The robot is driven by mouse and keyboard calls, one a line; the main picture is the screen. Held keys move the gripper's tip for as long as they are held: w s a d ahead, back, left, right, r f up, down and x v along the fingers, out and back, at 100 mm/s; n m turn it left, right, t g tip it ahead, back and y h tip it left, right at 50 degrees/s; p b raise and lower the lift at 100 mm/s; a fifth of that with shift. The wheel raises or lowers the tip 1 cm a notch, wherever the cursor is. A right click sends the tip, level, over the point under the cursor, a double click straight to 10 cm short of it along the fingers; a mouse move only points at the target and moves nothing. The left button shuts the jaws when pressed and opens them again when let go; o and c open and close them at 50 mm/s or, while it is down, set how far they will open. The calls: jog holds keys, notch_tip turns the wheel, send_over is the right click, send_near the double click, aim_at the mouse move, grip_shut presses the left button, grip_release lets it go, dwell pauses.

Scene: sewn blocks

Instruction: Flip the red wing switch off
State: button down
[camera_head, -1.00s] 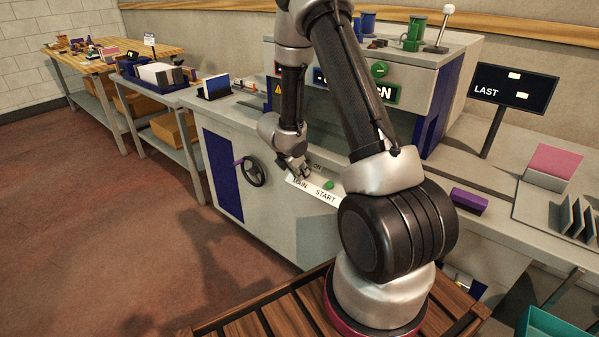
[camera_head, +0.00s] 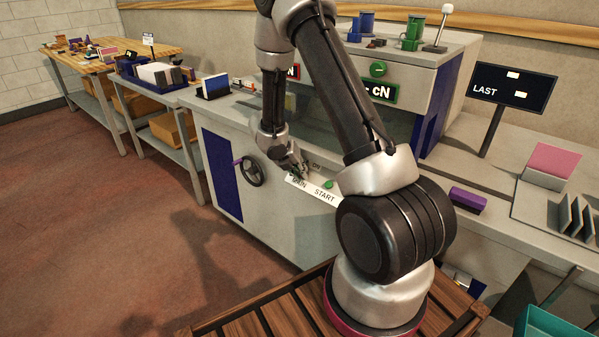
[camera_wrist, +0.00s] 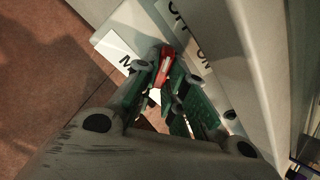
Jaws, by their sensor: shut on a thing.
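The red wing switch (camera_wrist: 165,66) shows in the wrist view as a narrow red bar between the green-lined fingers of my gripper (camera_wrist: 160,88). My gripper is shut on it. The fingers hide part of the switch and its base. An "OFF ON" label (camera_wrist: 190,32) is printed on the panel beside it, and a white label with an "M" (camera_wrist: 120,55) lies to the left. In the head view my gripper (camera_head: 297,168) is at the machine's front panel, above the "MAIN START" label (camera_head: 316,190). The switch itself is hidden there by the gripper.
A "LAST" display (camera_head: 513,88) stands at the right. The floor left of the machine is clear.

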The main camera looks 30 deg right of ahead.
jog(key=shift+n, duration=0.5)
jog(key=c, duration=1.5)
grip_release()
jog(key=v, duration=1.2)
jog(key=shift+w, duration=0.1)
